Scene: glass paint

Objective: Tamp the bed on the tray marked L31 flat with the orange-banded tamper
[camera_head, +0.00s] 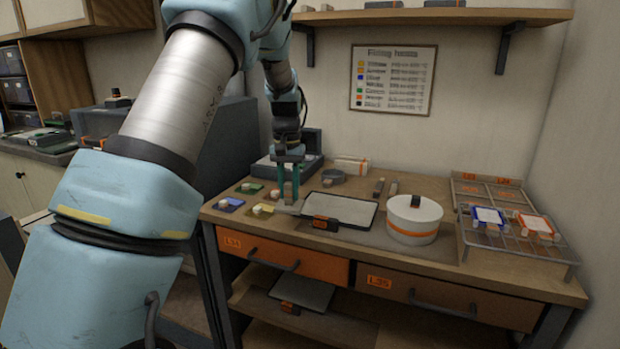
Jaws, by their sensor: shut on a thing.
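My gripper (289,198) reaches down with teal fingers at the left end of a dark-rimmed tray (347,225) on the workbench. It is shut on a small grey tool (290,208) low by the tray's left edge. Most of the tool is hidden or too small, and I see no orange band on it. The tray holds a pale, flat-looking bed (342,208). An orange label (321,224) is on its front, too small to read. Another tray (302,291) with an orange label lies on the shelf below.
A white round pot (414,219) with an orange band stands right of the tray. A wire rack (510,245) with blue and orange framed pieces is at the right. Small coloured pads (229,204) lie left of my gripper. Two grey bars (378,187) lie behind the tray.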

